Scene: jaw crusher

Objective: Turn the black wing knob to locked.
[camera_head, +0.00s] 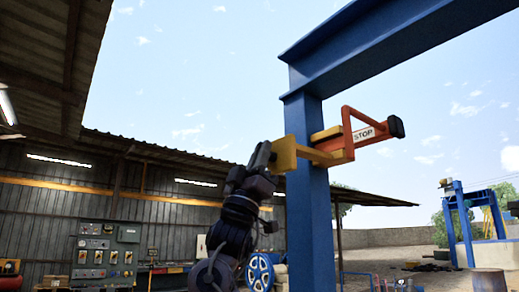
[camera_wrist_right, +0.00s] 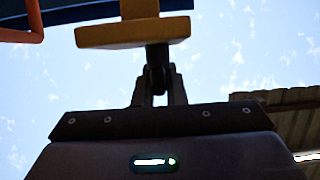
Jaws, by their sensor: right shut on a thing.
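The black wing knob (camera_wrist_right: 157,55) sticks out from a yellow plate in the right wrist view. My right gripper (camera_wrist_right: 158,82) is shut on it, with a finger on each side. In the head view my right gripper (camera_head: 262,156) is at the left face of the yellow plate (camera_head: 285,154) and hides most of the knob. The plate is part of a bracket on a blue post. The exact angle of the knob's wings is hard to tell. My left gripper is in neither view.
A blue post (camera_head: 317,215) and beam (camera_head: 385,40) stand close right of my arm. An orange STOP frame (camera_head: 362,134) with a black end (camera_head: 396,127) juts right from the bracket. A control panel (camera_head: 103,257) and blue wheel (camera_head: 260,272) are farther back. Open sky surrounds the bracket.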

